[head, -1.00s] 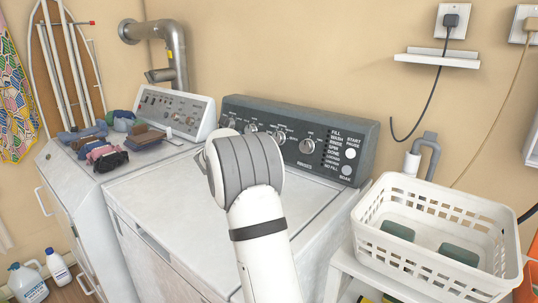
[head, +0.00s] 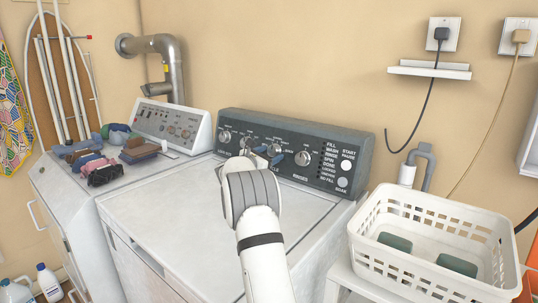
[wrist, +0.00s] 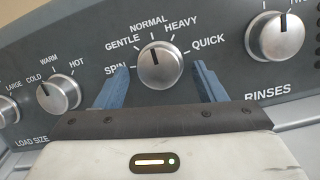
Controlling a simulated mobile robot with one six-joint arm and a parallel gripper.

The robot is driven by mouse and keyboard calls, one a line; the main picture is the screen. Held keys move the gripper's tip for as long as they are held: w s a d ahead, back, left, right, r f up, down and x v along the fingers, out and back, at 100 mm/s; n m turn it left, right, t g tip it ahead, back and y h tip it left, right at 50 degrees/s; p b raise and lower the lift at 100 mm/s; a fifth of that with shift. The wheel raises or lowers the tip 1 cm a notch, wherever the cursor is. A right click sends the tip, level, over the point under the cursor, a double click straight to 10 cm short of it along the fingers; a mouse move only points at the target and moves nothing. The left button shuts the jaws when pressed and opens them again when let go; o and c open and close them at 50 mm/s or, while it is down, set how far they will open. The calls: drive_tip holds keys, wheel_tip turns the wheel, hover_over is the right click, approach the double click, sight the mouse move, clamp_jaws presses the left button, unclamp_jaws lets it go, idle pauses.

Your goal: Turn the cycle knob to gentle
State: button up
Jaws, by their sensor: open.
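The cycle knob (wrist: 163,66) is a round silver dial on the dark grey washer panel in the wrist view. Its black mark points up at NORMAL; GENTLE is the label just left of that, with SPIN, HEAVY and QUICK around it. My gripper (wrist: 161,70) is open, one blue finger on each side of the knob, with gaps visible at both sides. How far the fingertips reach along the knob's depth I cannot tell. In the head view, my gripper (head: 269,155) is at the panel and partly hides this knob.
The RINSES knob (wrist: 280,37) sits to the right and the temperature knob (wrist: 59,93) to the left. The washer's white top (head: 165,200) is clear. A white basket (head: 360,240) stands at right; folded clothes (head: 100,165) lie on the left machine.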

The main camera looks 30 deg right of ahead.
drive_tip(key=c, duration=1)
drive_tip(key=shift+n+b, duration=0.3)
drive_tip(key=n+t+b, duration=0.1)
drive_tip(key=n, duration=0.2)
drive_tip(key=shift+s+b, duration=0.2)
drive_tip(key=shift+b, duration=0.15)
drive_tip(key=n, duration=0.2)
drive_tip(key=n+t+y, duration=0.1)
drive_tip(key=n, duration=0.2)
drive_tip(key=shift+s+r+n+y, duration=0.15)
drive_tip(key=shift+n+y, duration=0.15)
drive_tip(key=o, duration=1)
